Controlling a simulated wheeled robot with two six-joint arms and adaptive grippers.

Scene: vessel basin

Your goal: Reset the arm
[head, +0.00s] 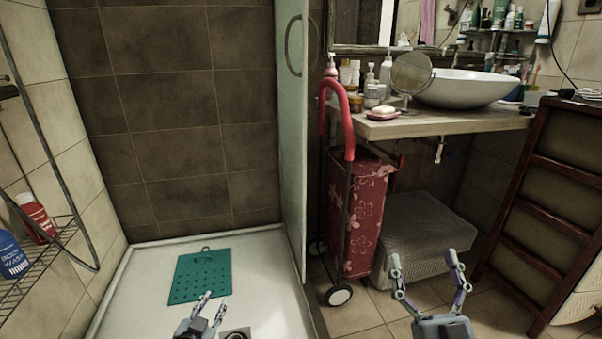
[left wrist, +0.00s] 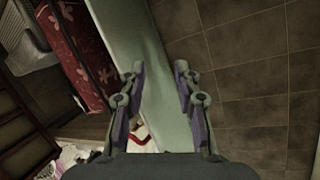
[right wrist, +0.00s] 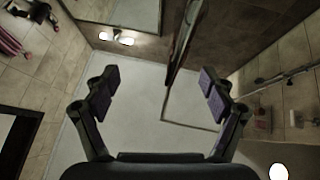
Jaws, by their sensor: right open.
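My left gripper (head: 214,302) is low in the head view, in front of the shower floor and a green mat. In the left wrist view its fingers (left wrist: 158,72) are parted with nothing between them, though closer together than the right ones. My right gripper (head: 428,262) stands with its fingers pointing up, in front of the tiled floor and a grey woven hamper. In the right wrist view its fingers (right wrist: 158,82) are wide apart and empty, with a pale surface beyond.
The green mat (head: 200,275) lies on the white shower tray (head: 130,300). A glass panel (head: 291,130) divides shower from room. A red floral trolley (head: 360,220), the hamper (head: 420,230), a basin counter (head: 440,123) and a dark wooden rack (head: 555,200) stand to the right.

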